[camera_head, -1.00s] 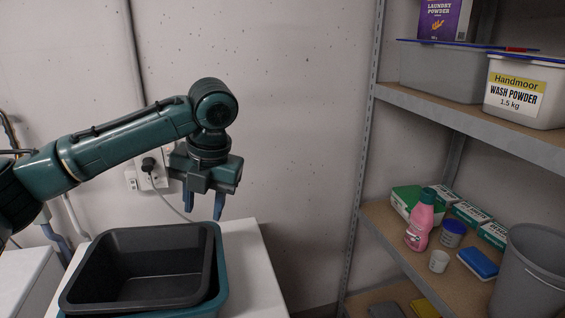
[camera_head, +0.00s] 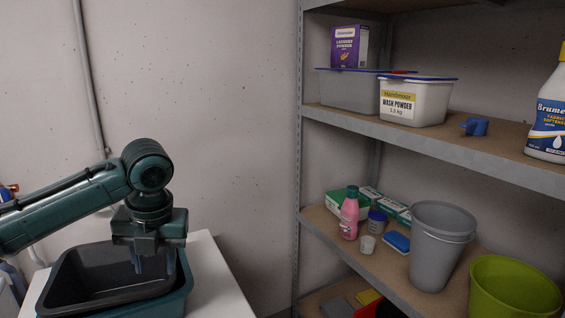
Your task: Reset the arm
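My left arm comes in from the left, and its gripper (camera_head: 139,264) points down over the dark grey basin (camera_head: 72,262). The fingers look empty with a narrow gap between them, and the tips are dark against the basin. The basin sits nested in a teal tub (camera_head: 183,293) on a white surface (camera_head: 222,285). The inside of the basin that shows is empty. My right arm and gripper are out of view.
A shelf unit stands at the right.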

